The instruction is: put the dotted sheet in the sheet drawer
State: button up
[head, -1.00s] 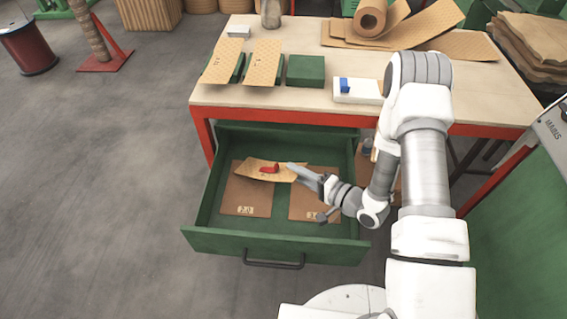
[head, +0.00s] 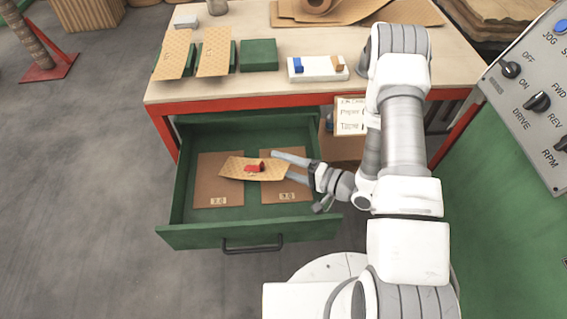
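The green drawer (head: 180,232) under the workbench is pulled open. Two brown boards line its floor, a left one (head: 212,172) labelled what looks like 2.0 and a right one (head: 287,193) whose label is hard to read. A tan dotted sheet (head: 235,166) with a red piece (head: 255,168) on it lies inside the drawer, across the gap between the boards. My gripper (head: 280,164) is over the right part of the drawer. Its fingers are spread, with the sheet's right end near or between them. I cannot tell whether they touch it.
Two similar sheets (head: 174,52) (head: 213,51) lean on green blocks on the workbench (head: 290,95). A bare green block (head: 259,55) and a white tray (head: 318,70) with blue and tan pieces stand beside them. A control panel (head: 530,80) is at right.

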jog(key=shift+o, duration=1.3)
jog(key=shift+r, duration=0.25)
notch_tip(320, 180, up, 5)
jog(key=shift+d+f+p, duration=0.1)
jog(key=shift+f+p, duration=0.1)
jog(key=shift+p, duration=1.05)
jog(key=s+d+r+p, duration=0.2)
jog(key=d+r, duration=0.4)
jog(key=d, duration=0.5)
jog(key=shift+s+p, duration=0.4)
jog(key=shift+p, duration=0.05)
